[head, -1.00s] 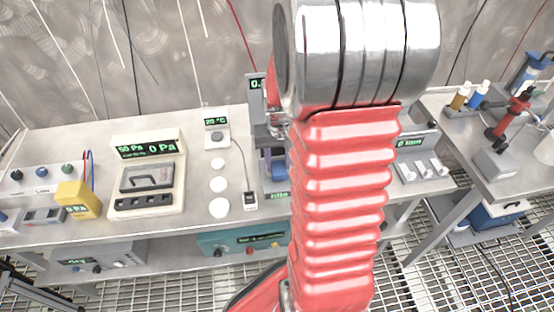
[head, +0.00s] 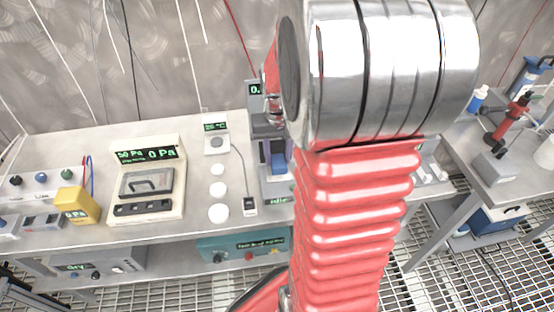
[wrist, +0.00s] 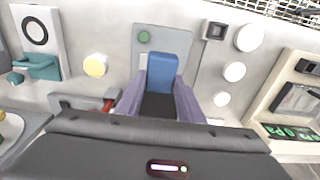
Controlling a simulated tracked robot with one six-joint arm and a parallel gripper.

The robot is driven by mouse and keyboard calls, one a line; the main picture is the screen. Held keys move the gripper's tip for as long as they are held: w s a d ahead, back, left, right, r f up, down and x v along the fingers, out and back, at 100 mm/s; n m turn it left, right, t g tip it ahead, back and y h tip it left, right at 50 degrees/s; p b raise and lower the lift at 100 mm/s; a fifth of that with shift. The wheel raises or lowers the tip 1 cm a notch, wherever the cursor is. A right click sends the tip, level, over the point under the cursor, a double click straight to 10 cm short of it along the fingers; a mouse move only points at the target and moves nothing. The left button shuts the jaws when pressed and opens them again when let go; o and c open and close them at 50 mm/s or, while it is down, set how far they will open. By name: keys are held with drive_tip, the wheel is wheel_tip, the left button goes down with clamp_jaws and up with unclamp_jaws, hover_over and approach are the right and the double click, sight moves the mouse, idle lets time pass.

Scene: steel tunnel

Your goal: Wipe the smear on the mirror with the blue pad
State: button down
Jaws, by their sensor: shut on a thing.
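The blue pad (wrist: 163,72) shows in the middle of the wrist view. My gripper (wrist: 160,85) has its two violet-grey fingers on either side of the pad and is shut on it. The pad is in front of a grey plate (wrist: 144,37) with a green round spot; I cannot tell whether it touches the plate. In the head view my arm hides most of my gripper. A blue block (head: 278,157) shows just left of the arm, but I cannot tell whether it is the pad. I cannot make out the mirror or its smear in either view.
A pressure meter (head: 147,180), a yellow box (head: 76,204) and several white discs (head: 219,213) stand on the bench left of my arm. A small display unit (head: 215,137) is behind the discs. A red stand (head: 510,115) is on the right-hand bench.

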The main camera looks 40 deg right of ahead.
sight(277, 157)
drive_tip(key=shift+r, duration=0.25)
drive_tip(key=shift+r, duration=0.15)
drive_tip(key=shift+r, duration=1.35)
drive_tip(key=w+a+f+n, duration=0.3)
drive_tip(key=w+a, duration=0.6)
drive_tip(key=a, duration=0.2)
drive_tip(key=w+a+f+n, duration=0.3)
drive_tip(key=w+a, duration=0.5)
drive_tip(key=a, duration=0.3)
drive_tip(key=shift+w+a, duration=0.15)
drive_tip(key=shift+w, duration=0.2)
drive_tip(key=shift+s, duration=0.1)
